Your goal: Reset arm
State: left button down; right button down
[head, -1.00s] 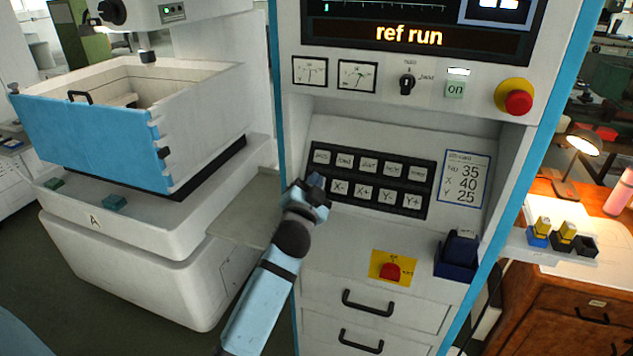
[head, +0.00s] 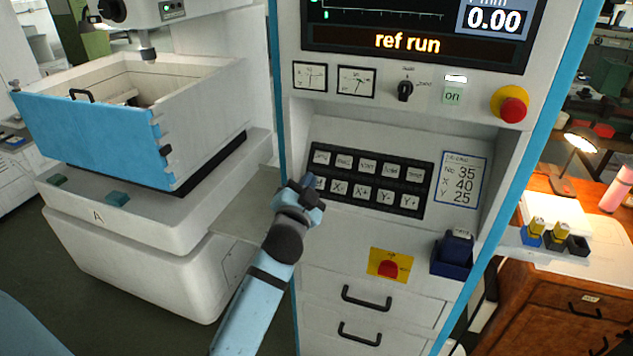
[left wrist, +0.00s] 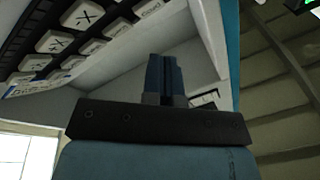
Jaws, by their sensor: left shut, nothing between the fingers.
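My left gripper (head: 305,187) is shut and empty, at the left end of the black key panel (head: 372,180) on the white control cabinet. Its fingertips cover part of the lower left key; I cannot tell whether they touch it. In the left wrist view its closed blue fingers (left wrist: 164,78) point up beside the cabinet's edge, with the keys (left wrist: 85,15) at the upper left. The cabinet's screen (head: 420,25) reads "ref run" and "0.00". My right gripper is not in view.
A red emergency button (head: 513,108) and a rotary switch (head: 405,90) sit above the keys. A red switch on a yellow plate (head: 389,265) and a blue holder (head: 452,258) are below. A machine with a blue-fronted tank (head: 95,140) stands left.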

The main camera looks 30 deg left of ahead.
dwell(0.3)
pick_arm(q)
jog(key=s+d+f+g+h+p, duration=0.1)
jog(key=s+d+f+g+h, duration=0.2)
jog(key=f, duration=0.5)
jog(key=s+d+f+h+p, duration=0.1)
jog(key=s+d+f+h, duration=0.1)
jog(key=s+d+f, duration=0.4)
jog(key=s+d+f+g+h, duration=0.2)
jog(key=s+d+f, duration=0.1)
jog(key=s+f, duration=0.4)
jog(key=s+d+f+n+g+h+p, duration=0.1)
jog(key=s+d+f+g+h, duration=0.1)
jog(key=s+f, duration=0.5)
jog(key=shift+s+d+f+n+g, duration=0.15)
jog(key=shift+s+d+n+g, duration=0.25)
jog(key=shift+s+d, duration=0.75)
